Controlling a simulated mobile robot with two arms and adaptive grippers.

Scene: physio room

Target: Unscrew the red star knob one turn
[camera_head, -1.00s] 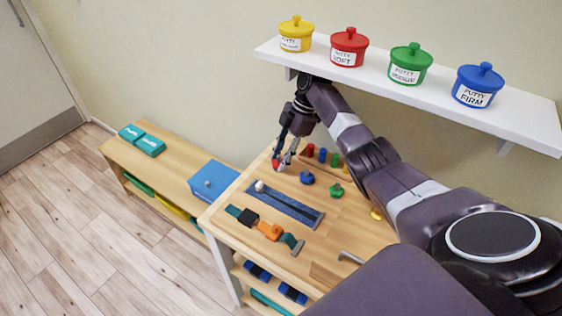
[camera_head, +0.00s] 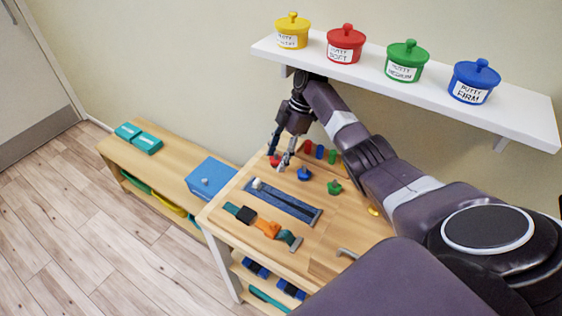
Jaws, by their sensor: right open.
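The red star knob (camera_head: 275,160) sits on the wooden bench top near its far left edge, partly hidden by a finger. My right gripper (camera_head: 280,162) is open and points down at the knob, with its two fingers apart on either side. I cannot tell whether the fingers touch it. A blue knob (camera_head: 304,174) and a green knob (camera_head: 334,187) stand to its right on the same bench (camera_head: 340,228). My left gripper is not in view.
A shelf (camera_head: 410,85) with several putty pots hangs above the bench, close to my right arm. Small coloured pegs (camera_head: 320,152) stand behind the knobs. A blue slide track (camera_head: 285,202) and an orange-and-teal strap (camera_head: 262,227) lie in front.

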